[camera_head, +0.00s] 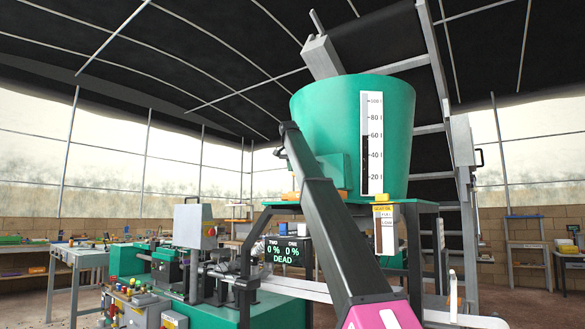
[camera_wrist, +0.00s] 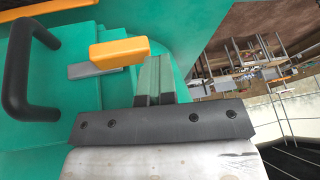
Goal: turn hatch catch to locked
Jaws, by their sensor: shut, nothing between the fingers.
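The hatch catch (camera_wrist: 119,53) shows in the wrist view as an orange-yellow bar lying sideways, with a grey piece (camera_wrist: 95,70) just below and left of it. It sits on a green hatch surface (camera_wrist: 85,103). A black handle (camera_wrist: 24,70) stands to its left. My gripper (camera_wrist: 153,62) is shut and empty, its fingertips just right of the bar's right end; I cannot tell whether they touch it. In the head view the large green hopper (camera_head: 330,105) stands behind my black arm, and the catch and gripper are not clear there.
A white level scale (camera_head: 372,145) is on the hopper's front. A dark metal frame (camera_head: 413,240) holds the hopper up. Green machinery (camera_head: 150,262) and a workbench (camera_head: 75,255) stand at the left.

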